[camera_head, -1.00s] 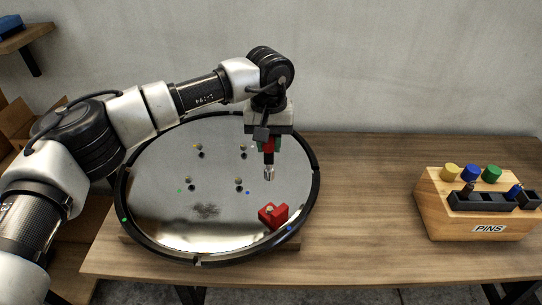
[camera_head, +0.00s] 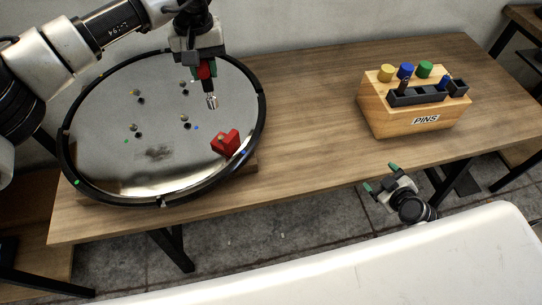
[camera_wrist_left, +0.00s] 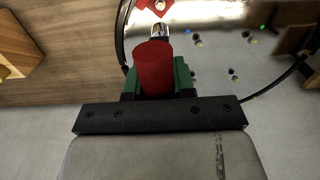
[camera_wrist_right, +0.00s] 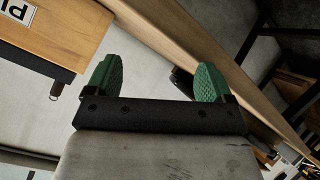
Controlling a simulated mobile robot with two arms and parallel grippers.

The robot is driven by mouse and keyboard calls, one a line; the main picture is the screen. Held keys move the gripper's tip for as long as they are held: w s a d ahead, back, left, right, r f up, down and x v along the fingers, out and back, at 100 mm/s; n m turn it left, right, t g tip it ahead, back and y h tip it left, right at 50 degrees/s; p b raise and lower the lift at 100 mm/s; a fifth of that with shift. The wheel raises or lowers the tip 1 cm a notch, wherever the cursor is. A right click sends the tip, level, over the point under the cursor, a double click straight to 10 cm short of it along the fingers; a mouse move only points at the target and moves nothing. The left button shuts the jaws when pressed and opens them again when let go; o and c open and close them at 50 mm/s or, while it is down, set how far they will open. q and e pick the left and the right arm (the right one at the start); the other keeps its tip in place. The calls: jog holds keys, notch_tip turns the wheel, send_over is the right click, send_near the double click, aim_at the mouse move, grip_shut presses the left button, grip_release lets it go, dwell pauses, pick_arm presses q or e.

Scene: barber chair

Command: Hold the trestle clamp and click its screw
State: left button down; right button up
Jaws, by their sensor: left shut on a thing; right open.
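A red block with a pale round spot (camera_head: 225,143), which looks like the clamp, sits at the near right rim of the round mirror-like disc (camera_head: 90,150). It also shows in part at the top of the left wrist view (camera_wrist_left: 157,5). My left gripper (camera_head: 207,72) is shut on a red-handled tool with a shiny metal tip (camera_head: 212,102). The tip points down above the disc, apart from the block. The red handle fills the space between the green fingers in the left wrist view (camera_wrist_left: 155,70). My right gripper (camera_head: 381,178) is open and empty, in front of the table's near edge.
A wooden box labelled PINS (camera_head: 385,118), with yellow, blue and green knobs and a dark tray, stands on the table's right part. It also shows in the right wrist view (camera_wrist_right: 65,35). The tabletop (camera_head: 300,110) between disc and box is clear. A white surface (camera_head: 400,255) lies in front.

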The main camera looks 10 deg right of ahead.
aim_at(234, 139)
jog(key=w+a+r+y, duration=0.1)
jog(key=w+a+y, duration=0.1)
jog(key=a, duration=0.4)
jog(key=w+a+r+y, duration=0.2)
jog(key=a+y, duration=0.1)
jog(key=a, duration=0.3)
jog(key=w+a+r+n+t+y, duration=0.1)
jog(key=w+a+r+y, duration=0.1)
jog(key=a, duration=0.5)
jog(key=shift+w+y, duration=0.4)
jog(key=w+a+r+n+y, duration=0.1)
jog(key=a+r+y, duration=0.4)
jog(key=a, duration=0.6)
jog(key=x, duration=1.2)
jog(key=shift+a+f, duration=0.1)
jog(key=shift+f, duration=0.2)
grip_shut()
